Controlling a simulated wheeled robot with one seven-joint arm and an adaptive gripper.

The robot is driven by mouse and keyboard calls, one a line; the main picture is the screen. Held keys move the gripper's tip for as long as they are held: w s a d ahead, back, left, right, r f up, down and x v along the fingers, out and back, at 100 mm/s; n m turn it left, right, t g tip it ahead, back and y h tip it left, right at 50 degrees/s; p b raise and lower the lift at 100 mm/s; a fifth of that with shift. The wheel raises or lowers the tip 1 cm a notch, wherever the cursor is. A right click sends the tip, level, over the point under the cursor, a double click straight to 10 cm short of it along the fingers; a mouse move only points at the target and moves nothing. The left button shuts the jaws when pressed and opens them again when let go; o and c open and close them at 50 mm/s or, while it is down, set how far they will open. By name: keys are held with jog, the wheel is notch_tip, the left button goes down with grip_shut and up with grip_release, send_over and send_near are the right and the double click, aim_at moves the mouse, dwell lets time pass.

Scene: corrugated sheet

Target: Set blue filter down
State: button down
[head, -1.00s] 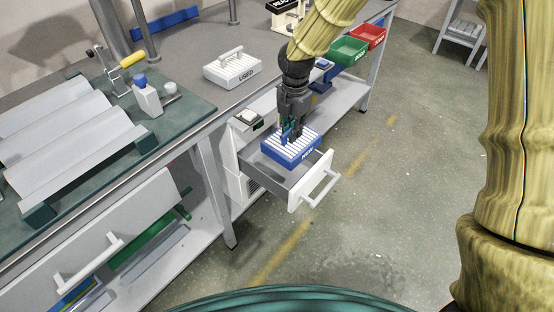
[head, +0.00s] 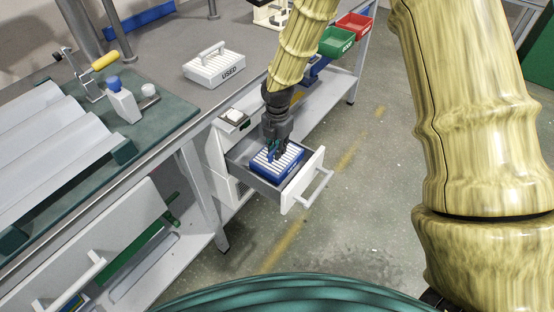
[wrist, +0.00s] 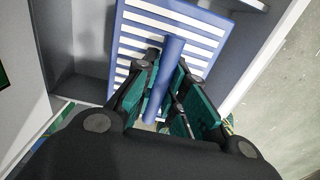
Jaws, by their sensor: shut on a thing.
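The blue filter (head: 270,168) has a blue frame and white slats, and it is in the open drawer (head: 262,185) under the bench. My gripper (head: 276,154) is above the filter, shut on its blue handle bar. In the wrist view the handle (wrist: 164,80) runs between the two fingers, with the slatted top (wrist: 188,32) below it. The filter sits low between the drawer walls; whether its underside touches the drawer floor is hidden.
A white filter marked USED (head: 214,68) stands on the bench top. A white bottle with a blue cap (head: 122,103) and corrugated sheet (head: 50,135) are at the left. Green (head: 335,41) and red (head: 355,26) bins are at the back. The drawer front (head: 303,182) juts over open floor.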

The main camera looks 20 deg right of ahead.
jog(key=shift+f+b, duration=0.3)
jog(key=shift+f, duration=2.2)
jog(key=shift+f, duration=0.1)
jog(key=c, duration=1.5)
grip_release()
notch_tip(320, 180, up, 12)
jog(key=shift+r+p, duration=0.1)
jog(key=shift+p, duration=0.8)
